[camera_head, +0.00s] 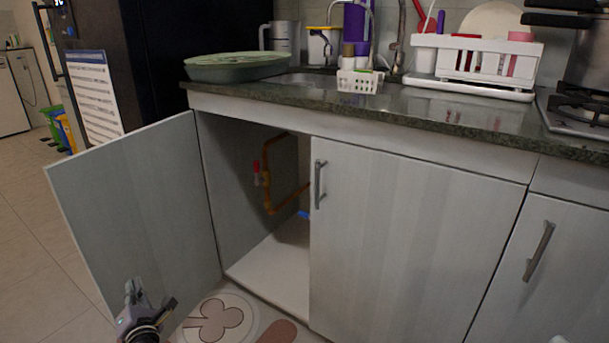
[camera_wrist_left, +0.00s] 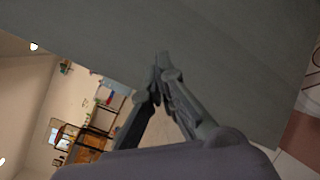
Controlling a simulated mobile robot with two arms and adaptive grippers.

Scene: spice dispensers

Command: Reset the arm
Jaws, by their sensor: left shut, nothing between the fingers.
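My left gripper (camera_head: 150,300) is low at the bottom left of the head view, in front of the open left cabinet door (camera_head: 140,205). In the left wrist view the left gripper (camera_wrist_left: 162,62) has its fingertips together with nothing between them. The grey surface behind it there looks like the cabinet door (camera_wrist_left: 225,60). I cannot tell whether the gripper touches the door.
The open cabinet (camera_head: 270,265) shows an orange pipe (camera_head: 268,190) with a red valve. The right cabinet door (camera_head: 400,240) is shut. A countertop (camera_head: 430,108) holds a green basin (camera_head: 236,68) and a white dish rack (camera_head: 475,62). A patterned mat (camera_head: 240,305) lies on the floor.

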